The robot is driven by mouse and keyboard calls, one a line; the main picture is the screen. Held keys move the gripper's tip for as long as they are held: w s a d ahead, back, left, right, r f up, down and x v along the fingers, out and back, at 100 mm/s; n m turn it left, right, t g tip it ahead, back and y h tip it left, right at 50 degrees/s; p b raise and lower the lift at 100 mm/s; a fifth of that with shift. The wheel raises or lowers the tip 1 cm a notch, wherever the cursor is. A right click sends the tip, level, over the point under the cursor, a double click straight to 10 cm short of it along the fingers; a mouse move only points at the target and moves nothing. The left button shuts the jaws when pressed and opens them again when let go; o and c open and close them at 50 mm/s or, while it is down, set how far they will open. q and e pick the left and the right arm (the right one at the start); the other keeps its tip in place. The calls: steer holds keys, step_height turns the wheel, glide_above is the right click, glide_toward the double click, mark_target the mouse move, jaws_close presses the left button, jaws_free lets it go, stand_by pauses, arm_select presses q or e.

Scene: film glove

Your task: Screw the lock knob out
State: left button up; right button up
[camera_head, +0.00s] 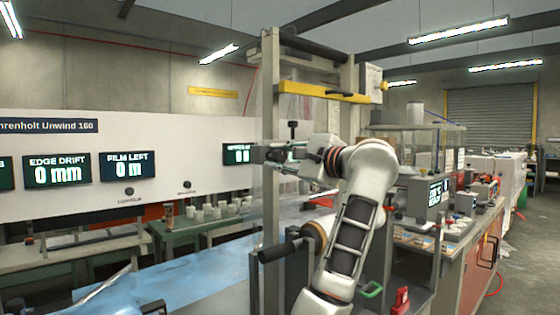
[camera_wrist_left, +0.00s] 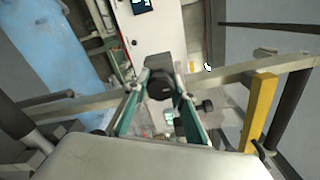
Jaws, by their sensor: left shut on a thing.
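My left gripper (camera_head: 276,153) is at the upright post of the metal frame (camera_head: 269,190), with its arm reaching in from the lower right of that post. In the left wrist view, the two green-edged fingers of the gripper (camera_wrist_left: 162,78) are closed around a dark round knob (camera_wrist_left: 160,90), which looks to be the lock knob. The fingers hide part of its sides, and its thread is not visible. A second black knob (camera_wrist_left: 207,106) on a short stem sits just right of the fingers. A small upright black knob (camera_head: 293,125) shows above the gripper in the head view.
A yellow bar (camera_head: 322,92) crosses the frame above my arm. A black roller handle (camera_head: 280,250) sticks out below the gripper. Blue film (camera_head: 190,273) lies to the left. A white panel with displays (camera_head: 128,165) stands behind, and a red-fronted bench (camera_head: 470,248) stands right.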

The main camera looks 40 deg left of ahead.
stand_by(0.4)
arm_select(q)
steer(key=o, duration=1.1)
steer(key=shift+d, duration=0.15)
steer(key=d, duration=0.7)
steer(key=s+d, duration=0.1)
steer(key=d, duration=0.3)
steer(key=shift+d, duration=0.3)
